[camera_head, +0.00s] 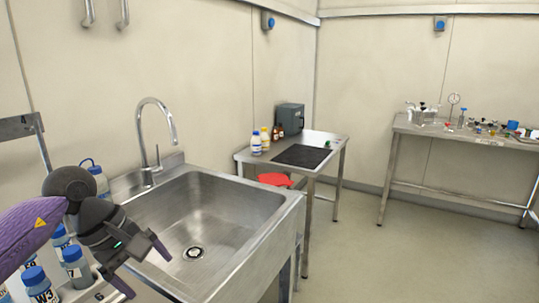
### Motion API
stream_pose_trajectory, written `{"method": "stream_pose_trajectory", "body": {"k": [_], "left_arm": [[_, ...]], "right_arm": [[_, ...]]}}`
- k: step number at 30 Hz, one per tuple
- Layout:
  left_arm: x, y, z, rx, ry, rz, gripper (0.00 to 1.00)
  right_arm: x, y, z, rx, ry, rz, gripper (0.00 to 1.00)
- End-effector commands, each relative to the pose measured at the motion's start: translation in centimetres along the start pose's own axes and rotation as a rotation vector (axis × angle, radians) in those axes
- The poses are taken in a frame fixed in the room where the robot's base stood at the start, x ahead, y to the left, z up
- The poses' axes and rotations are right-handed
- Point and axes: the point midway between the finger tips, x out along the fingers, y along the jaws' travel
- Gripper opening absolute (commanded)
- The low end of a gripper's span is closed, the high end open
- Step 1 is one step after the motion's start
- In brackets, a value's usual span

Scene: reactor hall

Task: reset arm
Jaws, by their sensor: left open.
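My left arm (35,228) comes in from the left edge in the head view, purple with dark joints. My left gripper (144,268) is open and empty. It shows in front of the near left edge of the steel sink (223,196), beside several blue-capped bottles (38,283). My right arm and right gripper are not in view.
A curved tap (158,125) rises behind the sink. A steel table (326,144) beyond it bears bottles, a dark mat and a grey box (290,118). A bench (402,127) with small fittings stands at the right wall. The floor (375,245) at right is clear.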

Motion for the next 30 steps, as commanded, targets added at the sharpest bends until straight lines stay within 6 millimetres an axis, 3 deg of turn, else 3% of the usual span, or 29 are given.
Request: {"method": "stream_pose_trajectory", "body": {"k": [5, 7, 9, 11, 12, 14, 17, 18, 20, 23, 27, 30], "left_arm": [[4.3, 4.3, 6.0, -0.114, -0.264, 0.240, 0.95], [5.5, 6.4, 9.7, -0.233, -0.449, 0.368, 0.95], [5.6, 8.6, 13.6, -0.442, -0.714, 0.510, 0.95], [4.5, 10.3, 16.0, -0.716, -0.995, 0.623, 0.95], [3.6, 11.0, 16.5, -0.955, -1.207, 0.683, 0.95], [2.5, 10.9, 15.1, -1.384, -1.524, 0.743, 0.95], [4.6, 6.8, 9.9, -2.199, -1.956, 0.768, 0.95], [6.6, 4.0, 8.2, 2.206, 1.804, -0.668, 0.95], [9.5, -0.2, 7.0, 2.016, 1.478, -0.526, 0.95], [13.2, -6.4, 7.3, 1.760, 1.090, -0.404, 0.95], [16.5, -13.2, 10.0, 1.478, 0.708, -0.332, 0.95], [17.7, -17.4, 12.6, 1.306, 0.488, -0.311, 0.95]], "right_arm": [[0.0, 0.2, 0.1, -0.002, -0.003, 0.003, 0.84], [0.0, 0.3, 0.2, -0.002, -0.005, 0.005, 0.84], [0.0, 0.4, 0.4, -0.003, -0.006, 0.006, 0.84], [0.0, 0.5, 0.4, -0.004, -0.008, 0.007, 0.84], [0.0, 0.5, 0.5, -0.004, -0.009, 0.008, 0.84], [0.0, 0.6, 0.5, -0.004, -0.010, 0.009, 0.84], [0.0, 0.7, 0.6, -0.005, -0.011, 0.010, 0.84], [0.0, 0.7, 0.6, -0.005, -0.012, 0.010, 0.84], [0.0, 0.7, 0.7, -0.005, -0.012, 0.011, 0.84], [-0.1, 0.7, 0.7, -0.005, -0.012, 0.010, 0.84], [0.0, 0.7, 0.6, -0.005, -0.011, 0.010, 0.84], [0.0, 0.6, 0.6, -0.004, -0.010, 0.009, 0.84]]}}
